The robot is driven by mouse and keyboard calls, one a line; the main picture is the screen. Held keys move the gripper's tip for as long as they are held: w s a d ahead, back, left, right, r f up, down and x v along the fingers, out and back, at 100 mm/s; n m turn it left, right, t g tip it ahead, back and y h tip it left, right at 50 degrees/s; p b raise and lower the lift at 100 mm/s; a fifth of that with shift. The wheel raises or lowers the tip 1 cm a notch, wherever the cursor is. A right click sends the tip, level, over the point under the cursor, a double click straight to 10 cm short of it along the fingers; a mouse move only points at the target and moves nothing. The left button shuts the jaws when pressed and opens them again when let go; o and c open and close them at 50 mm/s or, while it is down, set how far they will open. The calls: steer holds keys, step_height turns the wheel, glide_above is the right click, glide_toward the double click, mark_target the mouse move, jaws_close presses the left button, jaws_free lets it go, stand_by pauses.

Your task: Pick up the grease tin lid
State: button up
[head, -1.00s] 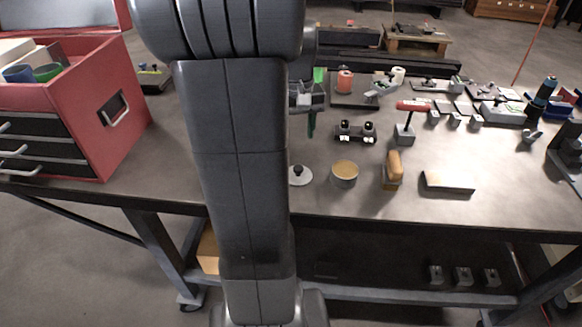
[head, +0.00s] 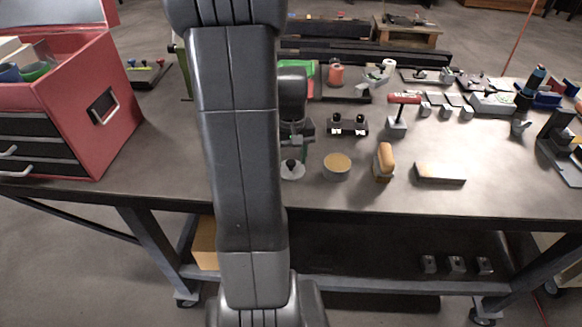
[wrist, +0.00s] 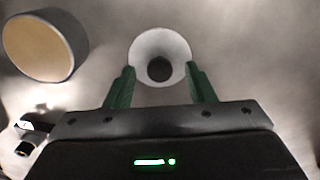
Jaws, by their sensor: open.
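The grease tin lid (head: 292,172) is a pale round disc with a dark knob on top, lying on the workbench. In the wrist view the lid (wrist: 160,48) lies just beyond and between the green fingertips, its dark knob at the centre. My gripper (wrist: 160,85) is open and empty, with one finger on each side of the lid's near part. In the head view my gripper (head: 297,150) is above the lid and partly hidden by my arm. The open grease tin (head: 337,167), with tan contents, stands to the right of the lid.
A wood-handled brush (head: 384,160) and a flat block (head: 440,173) lie further right. A small fixture with two dark knobs (head: 348,125) stands behind the tin. A red toolbox (head: 95,110) is at the left. The bench front is clear.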

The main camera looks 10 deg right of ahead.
steer(key=shift+c, duration=0.4)
steer(key=c, duration=1)
steer(key=shift+r, duration=0.1)
